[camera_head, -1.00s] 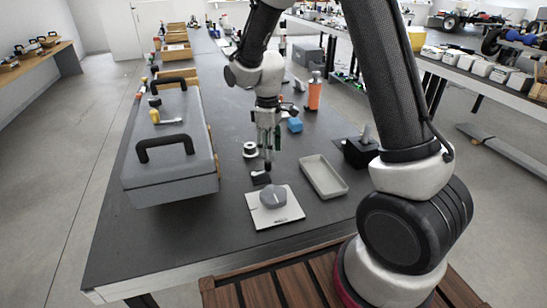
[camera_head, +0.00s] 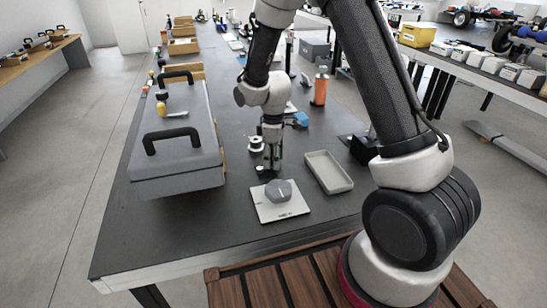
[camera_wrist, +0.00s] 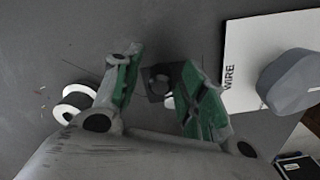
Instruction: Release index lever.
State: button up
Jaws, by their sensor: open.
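My gripper (camera_head: 272,168) points down over the table, just behind a white plate. In the wrist view its green-padded fingers (camera_wrist: 160,68) are apart, with nothing clasped. A small black part with a round hole (camera_wrist: 158,82) shows between the fingertips; whether they touch it is unclear. It appears as a dark piece (camera_head: 265,172) at the fingertips in the head view. The white plate (camera_head: 265,207) carries a grey rounded knob (camera_head: 278,190) with a pale mark. In the wrist view the plate (camera_wrist: 262,38) reads "WIRE" beside the knob (camera_wrist: 290,82). I cannot tell which part is the index lever.
A grey case (camera_head: 178,175) with black handles stands left. A shallow grey tray (camera_head: 328,172) lies right of the plate. A white-and-black spool (camera_head: 256,144) is behind-left of the gripper; an orange bottle (camera_head: 320,88) stands farther back. Bare table lies in front.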

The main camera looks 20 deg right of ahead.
grip_shut()
jog(key=shift+s+m, duration=0.45)
jog(key=shift+m, duration=0.55)
grip_release()
notch_tip(320, 180, up, 12)
